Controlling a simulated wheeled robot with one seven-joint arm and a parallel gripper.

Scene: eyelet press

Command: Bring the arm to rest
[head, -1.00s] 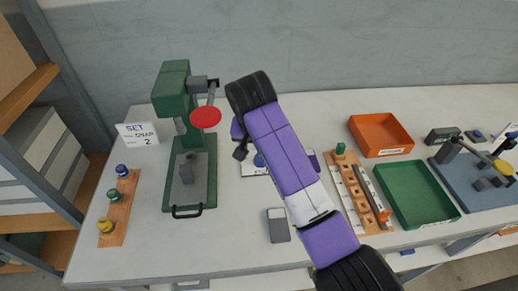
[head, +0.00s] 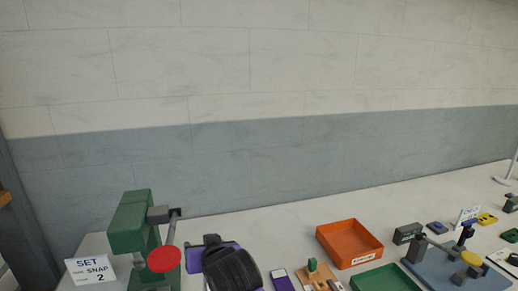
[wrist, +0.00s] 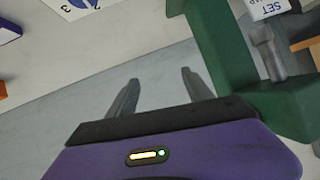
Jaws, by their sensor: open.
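My gripper (wrist: 160,92) is open in the wrist view, with two grey fingers apart and nothing between them. The green press (wrist: 215,45) stands just right of the fingers there; I cannot tell whether they touch. In the head view my purple and black arm (head: 232,268) shows at the bottom edge, right of the green press (head: 130,222) with its red disc (head: 164,259). The fingers are hidden in the head view, and most of the arm is below the frame.
A white SET card (head: 90,270) stands left of the press. Right of the arm are an orange tray (head: 349,243), a green tray (head: 385,279) and a blue-grey base (head: 450,272). A numbered sheet (wrist: 90,5) lies at the wrist view's top. The bench's back strip is mostly clear.

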